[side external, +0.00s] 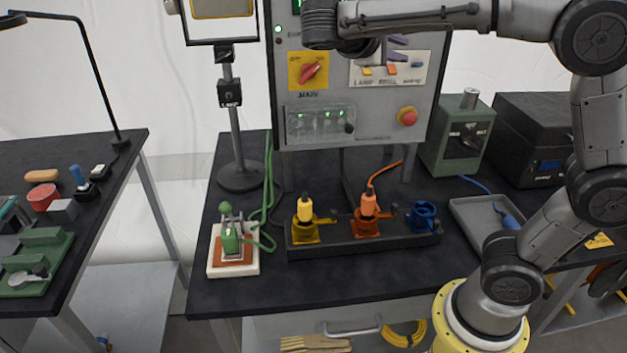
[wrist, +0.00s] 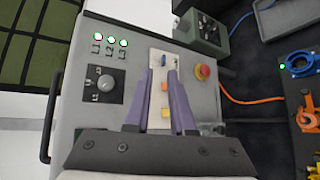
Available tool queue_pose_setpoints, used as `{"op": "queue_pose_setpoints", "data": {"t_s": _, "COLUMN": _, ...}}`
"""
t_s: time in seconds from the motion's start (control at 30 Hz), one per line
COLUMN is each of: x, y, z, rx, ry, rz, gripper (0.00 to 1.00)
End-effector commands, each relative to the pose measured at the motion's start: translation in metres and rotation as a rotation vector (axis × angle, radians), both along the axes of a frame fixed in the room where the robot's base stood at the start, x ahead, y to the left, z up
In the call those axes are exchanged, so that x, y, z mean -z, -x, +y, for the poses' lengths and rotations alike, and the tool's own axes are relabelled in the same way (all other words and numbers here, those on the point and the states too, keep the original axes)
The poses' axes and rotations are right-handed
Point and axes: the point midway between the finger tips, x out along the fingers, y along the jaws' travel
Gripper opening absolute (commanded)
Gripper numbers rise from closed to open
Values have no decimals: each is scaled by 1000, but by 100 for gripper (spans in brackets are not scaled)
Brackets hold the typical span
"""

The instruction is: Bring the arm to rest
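My arm reaches in from the right in the side view, its end raised high in front of the grey control cabinet (side external: 385,120). My gripper (wrist: 163,74) shows two purple fingers in the wrist view, with a gap between them. It is open and holds nothing. In the side view the purple fingers (side external: 398,41) show partly, just above that card.
A black rack (side external: 365,242) with yellow, orange and blue fittings stands on the dark bench. Left of it is a green device on a white base (side external: 233,264). A monitor post (side external: 238,130), green box (side external: 460,135) and grey tray (side external: 480,215) are nearby. The front bench strip is clear.

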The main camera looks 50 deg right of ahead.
Motion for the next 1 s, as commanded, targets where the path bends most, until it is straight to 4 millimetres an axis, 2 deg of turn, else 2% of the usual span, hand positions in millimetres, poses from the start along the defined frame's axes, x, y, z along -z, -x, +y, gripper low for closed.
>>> {"op": "queue_pose_setpoints", "data": {"t_s": 0.03, "x": -8, "y": 17, "z": -8, "rx": 23, "ry": -20, "rz": -27, "gripper": 22}}
{"op": "queue_pose_setpoints", "data": {"t_s": 0.1, "x": -5, "y": 44, "z": -16, "rx": 41, "ry": -93, "rz": -53, "gripper": 22}}
{"op": "queue_pose_setpoints", "data": {"t_s": 0.17, "x": 6, "y": 65, "z": -19, "rx": 40, "ry": -179, "rz": -77, "gripper": 22}}
{"op": "queue_pose_setpoints", "data": {"t_s": 0.27, "x": 32, "y": 97, "z": -15, "rx": 20, "ry": -345, "rz": -128, "gripper": 22}}
{"op": "queue_pose_setpoints", "data": {"t_s": 0.37, "x": 66, "y": 123, "z": 2, "rx": -13, "ry": -532, "rz": -201, "gripper": 22}}
{"op": "queue_pose_setpoints", "data": {"t_s": 0.5, "x": 115, "y": 147, "z": 43, "rx": -63, "ry": -804, "rz": -337, "gripper": 22}}
{"op": "queue_pose_setpoints", "data": {"t_s": 0.63, "x": 150, "y": 153, "z": 86, "rx": -95, "ry": -1029, "rz": -476, "gripper": 22}}
{"op": "queue_pose_setpoints", "data": {"t_s": 0.8, "x": 173, "y": 147, "z": 125, "rx": -103, "ry": -1218, "rz": -595, "gripper": 22}}
{"op": "queue_pose_setpoints", "data": {"t_s": 1.0, "x": 172, "y": 137, "z": 133, "rx": -115, "ry": -1258, "rz": -643, "gripper": 22}}
